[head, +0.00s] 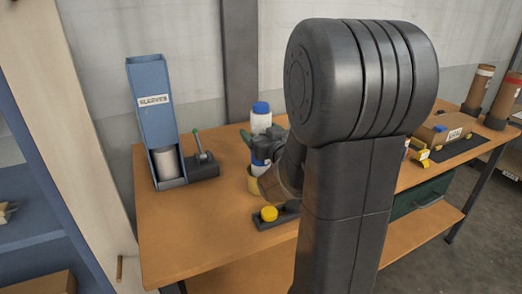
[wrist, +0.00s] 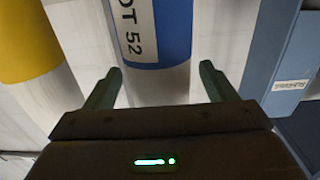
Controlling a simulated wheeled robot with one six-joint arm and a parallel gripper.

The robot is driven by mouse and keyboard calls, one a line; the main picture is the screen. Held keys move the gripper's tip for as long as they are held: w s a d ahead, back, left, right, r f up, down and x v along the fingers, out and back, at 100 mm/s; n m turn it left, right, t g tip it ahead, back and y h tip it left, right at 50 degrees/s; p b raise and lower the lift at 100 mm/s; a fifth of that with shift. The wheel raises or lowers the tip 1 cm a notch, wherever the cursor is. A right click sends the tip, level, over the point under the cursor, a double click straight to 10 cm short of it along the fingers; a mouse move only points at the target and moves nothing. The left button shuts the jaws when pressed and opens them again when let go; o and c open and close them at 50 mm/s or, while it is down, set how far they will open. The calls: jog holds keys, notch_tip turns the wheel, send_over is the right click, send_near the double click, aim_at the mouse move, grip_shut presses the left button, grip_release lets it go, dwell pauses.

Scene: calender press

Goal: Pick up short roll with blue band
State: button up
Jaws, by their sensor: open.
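In the wrist view, a roll with a blue band (wrist: 173,35) and a white label reading "OT 52" is at the top centre, with a pale part below the band. My gripper (wrist: 160,82) is open, one green-grey finger on each side of the pale part. I cannot tell whether either finger touches it. In the head view, a white and blue upright thing (head: 261,118) stands behind my arm, and my gripper is mostly hidden there. I cannot tell the roll's full length.
A yellow-banded thing (wrist: 27,45) is close at left in the wrist view. On the table (head: 190,235) stand a blue "SLEEVES" dispenser (head: 150,110), a lever box (head: 203,165) and a yellow button (head: 269,213). A cardboard box (head: 430,130) is at right. The front left tabletop is clear.

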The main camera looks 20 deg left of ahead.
jog(key=shift+x, duration=1.05)
jog(key=c, duration=1.5)
notch_tip(320, 180, up, 10)
jog(key=shift+r+p, duration=0.1)
jog(key=shift+p, duration=0.3)
jog(key=shift+c, duration=0.2)
